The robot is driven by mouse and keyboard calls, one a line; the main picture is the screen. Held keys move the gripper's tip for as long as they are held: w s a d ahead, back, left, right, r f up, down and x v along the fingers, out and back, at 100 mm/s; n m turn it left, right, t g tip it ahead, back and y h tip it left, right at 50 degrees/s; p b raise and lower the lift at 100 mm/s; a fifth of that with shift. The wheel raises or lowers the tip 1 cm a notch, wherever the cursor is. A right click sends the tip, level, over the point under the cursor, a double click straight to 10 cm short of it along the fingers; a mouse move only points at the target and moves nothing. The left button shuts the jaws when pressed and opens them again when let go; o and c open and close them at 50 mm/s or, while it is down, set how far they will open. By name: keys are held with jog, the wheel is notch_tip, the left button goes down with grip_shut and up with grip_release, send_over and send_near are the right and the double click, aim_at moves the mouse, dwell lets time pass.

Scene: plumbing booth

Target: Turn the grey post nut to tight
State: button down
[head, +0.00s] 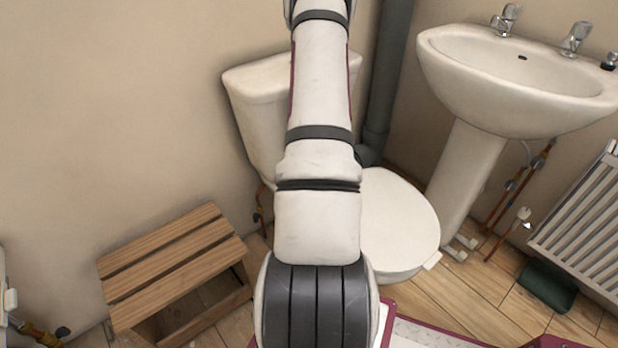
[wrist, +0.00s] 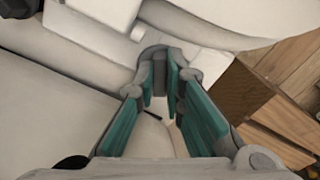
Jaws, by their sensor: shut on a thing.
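In the wrist view, my gripper (wrist: 162,84) has its two teal-padded fingers closed in on a small dark grey piece, which I take to be the grey post nut (wrist: 159,67). The pads lie on either side of it, and much of it is hidden by the fingertips. Its turned angle cannot be told. In the head view my arm covers the middle of the picture, and neither the gripper nor the nut shows there.
A white toilet (head: 398,222) stands behind my arm, with its cistern (head: 250,95) against the wall. A slatted wooden step (head: 175,262) is at the left and also shows in the wrist view (wrist: 262,108). A basin (head: 450,75) and a radiator (head: 590,225) are at the right.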

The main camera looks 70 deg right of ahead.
jog(key=shift+m, duration=0.5)
jog(key=m+p, duration=0.1)
jog(key=m, duration=0.2)
jog(key=shift+a, duration=0.1)
jog(key=m+p, duration=0.1)
jog(key=m, duration=0.3)
jog(key=shift+w+m, duration=0.1)
jog(key=shift+m, duration=0.2)
jog(key=m, duration=0.4)
jog(key=shift+a, duration=0.15)
jog(key=shift+w+m, duration=0.15)
jog(key=shift+m, duration=2.15)
jog(key=shift+p, duration=0.3)
jog(key=c, duration=1.7)
grip_release()
jog(key=shift+o, duration=0.2)
